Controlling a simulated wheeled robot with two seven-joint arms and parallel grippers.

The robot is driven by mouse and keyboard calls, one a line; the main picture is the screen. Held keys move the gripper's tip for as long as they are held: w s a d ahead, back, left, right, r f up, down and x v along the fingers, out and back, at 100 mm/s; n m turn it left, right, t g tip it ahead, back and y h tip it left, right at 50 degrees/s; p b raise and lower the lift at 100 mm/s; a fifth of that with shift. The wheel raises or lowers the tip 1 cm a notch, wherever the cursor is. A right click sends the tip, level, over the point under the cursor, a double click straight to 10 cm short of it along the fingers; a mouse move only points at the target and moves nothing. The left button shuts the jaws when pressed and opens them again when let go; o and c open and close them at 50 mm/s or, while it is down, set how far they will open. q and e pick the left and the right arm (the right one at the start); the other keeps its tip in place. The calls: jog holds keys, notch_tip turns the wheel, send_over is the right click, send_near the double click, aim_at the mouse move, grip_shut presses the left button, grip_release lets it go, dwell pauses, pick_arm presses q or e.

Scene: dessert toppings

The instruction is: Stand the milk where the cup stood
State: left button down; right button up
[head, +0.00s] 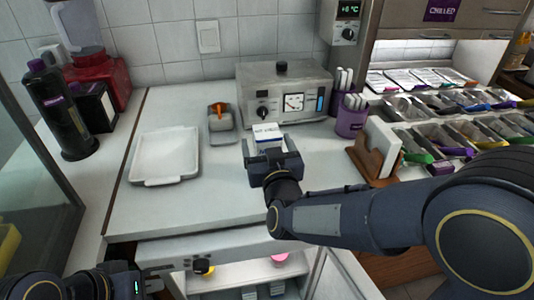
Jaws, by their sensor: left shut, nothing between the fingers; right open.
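The milk looks to be the small white carton (267,133) with dark blue lettering, upright on the counter in front of the grey machine. My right gripper (269,150) is open, with its fingers on either side of the carton's lower part, which they hide. I cannot tell whether they touch it. My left gripper (165,273) is shut and empty at the bottom left, low in front of the counter. A purple cup (351,122) holding white utensils stands right of the machine; I cannot tell whether it is the task's cup.
A white tray (165,158) lies on the counter's left, with a small grey holder with an orange top (218,118) beside it. A wooden stand (366,158) and topping bins (448,130) are at right. An open space below the counter holds a pink item (280,258).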

jog(key=shift+w, duration=0.6)
jog(key=shift+r, duration=0.1)
jog(key=c, duration=1.5)
